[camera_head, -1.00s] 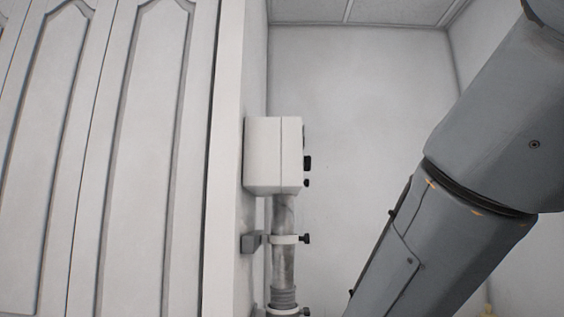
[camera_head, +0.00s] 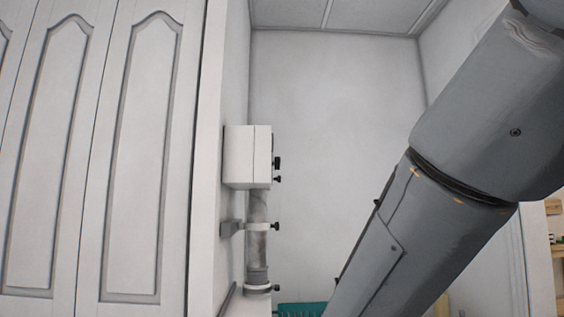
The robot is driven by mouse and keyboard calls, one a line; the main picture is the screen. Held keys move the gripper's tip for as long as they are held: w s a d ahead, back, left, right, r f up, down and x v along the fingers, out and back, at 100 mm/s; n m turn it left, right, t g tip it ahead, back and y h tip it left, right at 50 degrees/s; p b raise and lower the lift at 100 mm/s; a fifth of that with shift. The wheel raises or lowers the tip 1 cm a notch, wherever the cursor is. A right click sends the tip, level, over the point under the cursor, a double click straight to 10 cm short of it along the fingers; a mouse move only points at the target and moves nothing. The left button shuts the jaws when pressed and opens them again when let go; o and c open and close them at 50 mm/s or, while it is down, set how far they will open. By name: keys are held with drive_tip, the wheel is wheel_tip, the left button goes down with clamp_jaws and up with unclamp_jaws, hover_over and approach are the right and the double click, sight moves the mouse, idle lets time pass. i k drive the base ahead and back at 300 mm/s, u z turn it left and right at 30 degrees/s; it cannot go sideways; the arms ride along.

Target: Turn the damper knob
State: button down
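A white box (camera_head: 239,156) is fixed to the wall left of the middle. A larger black knob (camera_head: 277,163) and a smaller black knob (camera_head: 278,179) stick out from its right side. A grey pipe (camera_head: 256,243) runs straight down from the box. A black knob on the pipe's bracket (camera_head: 276,226) and another lower on the pipe (camera_head: 275,287) also point right. I cannot tell which one is the damper knob. My gripper is out of view; only my grey arm shows on the right, apart from the box and pipe.
White panelled cabinet doors (camera_head: 140,160) fill the left side. A teal object (camera_head: 302,309) shows at the bottom edge, partly cut off. Wooden shelving (camera_head: 556,255) shows at the far right. The space between the knobs and my arm looks clear.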

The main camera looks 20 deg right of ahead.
sight(277, 163)
drive_tip(key=z, duration=1.4)
drive_tip(key=i, duration=1.15)
drive_tip(key=u, duration=2)
drive_tip(key=k, duration=0.5)
drive_tip(key=z, duration=0.95)
drive_tip(key=i, duration=0.55)
